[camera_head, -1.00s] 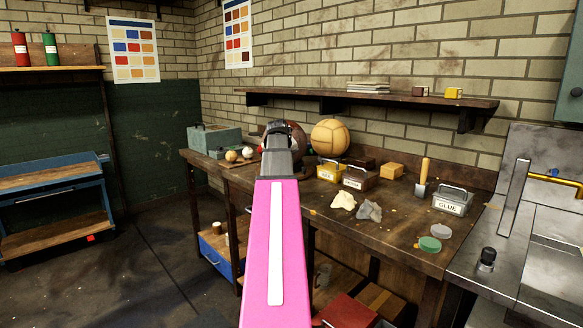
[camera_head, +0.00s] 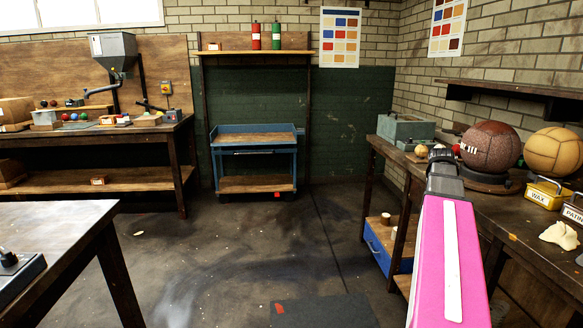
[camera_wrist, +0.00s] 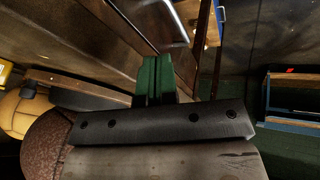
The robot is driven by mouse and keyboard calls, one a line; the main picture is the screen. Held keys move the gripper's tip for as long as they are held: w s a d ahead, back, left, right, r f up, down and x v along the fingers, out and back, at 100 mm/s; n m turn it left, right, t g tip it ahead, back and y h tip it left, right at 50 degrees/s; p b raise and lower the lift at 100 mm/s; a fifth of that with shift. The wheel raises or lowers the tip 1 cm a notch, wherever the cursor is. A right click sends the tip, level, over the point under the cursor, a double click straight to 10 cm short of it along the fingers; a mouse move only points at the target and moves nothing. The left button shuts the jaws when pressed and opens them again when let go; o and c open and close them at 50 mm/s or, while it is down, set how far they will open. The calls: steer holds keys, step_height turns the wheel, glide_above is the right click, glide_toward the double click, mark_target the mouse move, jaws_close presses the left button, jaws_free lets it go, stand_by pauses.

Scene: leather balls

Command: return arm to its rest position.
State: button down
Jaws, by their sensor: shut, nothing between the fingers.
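My arm, pink with a white stripe, reaches forward at the lower right of the head view. My gripper (camera_head: 441,155) is at its far end, dark grey and small there, showing just left of the brown leather ball (camera_head: 490,146). In the wrist view, the green fingers of my gripper (camera_wrist: 154,78) lie together with nothing between them. The brown ball also shows at the left edge of the wrist view (camera_wrist: 42,140). I cannot tell the gap between gripper and ball.
The workbench (camera_head: 520,222) at right bears a tan ball (camera_head: 555,152), a green toolbox (camera_head: 405,130) and a yellow WAX box (camera_head: 545,193). A blue cart (camera_head: 255,150) stands at the back. A dark table (camera_head: 60,235) is at front left.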

steer(key=s+a+f+n+g+y, duration=0.1)
steer(key=s+a+f+y, duration=0.1)
steer(key=a+f, duration=1.55)
steer(key=s+a+f, duration=0.3)
steer(key=a+f, duration=0.1)
steer(key=a, duration=0.2)
steer(key=s+a+f+g+y, duration=0.1)
steer(key=s+a+f, duration=0.2)
steer(key=a, duration=0.4)
steer(key=s+a+f+n+g+y, duration=0.1)
steer(key=s+a+f, duration=0.3)
steer(key=s+a, duration=0.1)
steer(key=shift+s+a+f, duration=0.15)
steer(key=shift+a+f, duration=0.2)
steer(key=shift+a, duration=0.55)
